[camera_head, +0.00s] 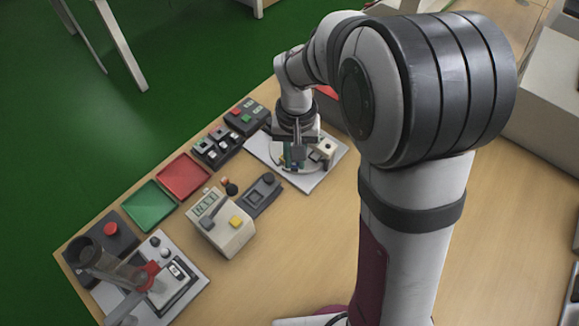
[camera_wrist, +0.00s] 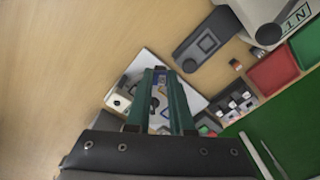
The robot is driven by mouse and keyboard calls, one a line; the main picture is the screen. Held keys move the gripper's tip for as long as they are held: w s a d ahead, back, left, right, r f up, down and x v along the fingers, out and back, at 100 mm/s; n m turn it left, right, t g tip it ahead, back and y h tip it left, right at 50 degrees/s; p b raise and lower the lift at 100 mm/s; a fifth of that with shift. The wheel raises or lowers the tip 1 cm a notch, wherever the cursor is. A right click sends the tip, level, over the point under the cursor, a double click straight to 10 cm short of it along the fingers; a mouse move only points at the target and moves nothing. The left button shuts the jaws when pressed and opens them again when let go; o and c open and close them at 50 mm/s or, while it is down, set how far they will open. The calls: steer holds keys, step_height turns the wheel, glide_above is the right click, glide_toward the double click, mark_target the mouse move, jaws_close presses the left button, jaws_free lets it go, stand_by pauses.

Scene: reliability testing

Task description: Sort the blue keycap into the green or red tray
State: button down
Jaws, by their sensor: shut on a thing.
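The red tray (camera_head: 183,176) and the green tray (camera_head: 148,206) lie side by side along the far left table edge; both look empty. The wrist view also shows the red tray (camera_wrist: 272,74) and part of the green tray (camera_wrist: 306,42) at the upper right. My gripper (camera_head: 293,158) points down over a white base plate (camera_head: 307,184) with a round fixture. In the wrist view its two teal fingers (camera_wrist: 161,100) are shut on the small blue keycap (camera_wrist: 161,83), which the fingers mostly hide. I cannot tell whether the keycap touches the fixture.
A black holder (camera_head: 217,146) with several pale caps stands between the red tray and a button box (camera_head: 246,116). A beige counter device (camera_head: 220,224), a dark grey pad (camera_head: 263,193) and a lever press (camera_head: 160,283) stand nearby. The table's middle front is clear.

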steer(key=w+a+f+n, duration=0.15)
steer(key=w+a, duration=0.25)
steer(key=a, duration=0.4)
steer(key=w+a+f+n, duration=0.1)
steer(key=w+a+n, duration=0.1)
steer(key=w+a, duration=0.35)
steer(key=shift+n, duration=0.95)
steer(key=a+f, duration=0.1)
steer(key=a, duration=0.4)
steer(key=s+a+f, duration=0.1)
steer(key=a, duration=0.4)
steer(key=a+f, duration=0.2)
steer(key=a, duration=0.3)
steer(key=shift+s+a+f, duration=0.1)
steer(key=shift+s+a, duration=0.15)
steer(key=shift+s, duration=0.05)
steer(key=shift+f, duration=2.1)
steer(key=shift+f, duration=0.8)
steer(key=c, duration=0.7)
jaws_free()
steer(key=shift+r, duration=3)
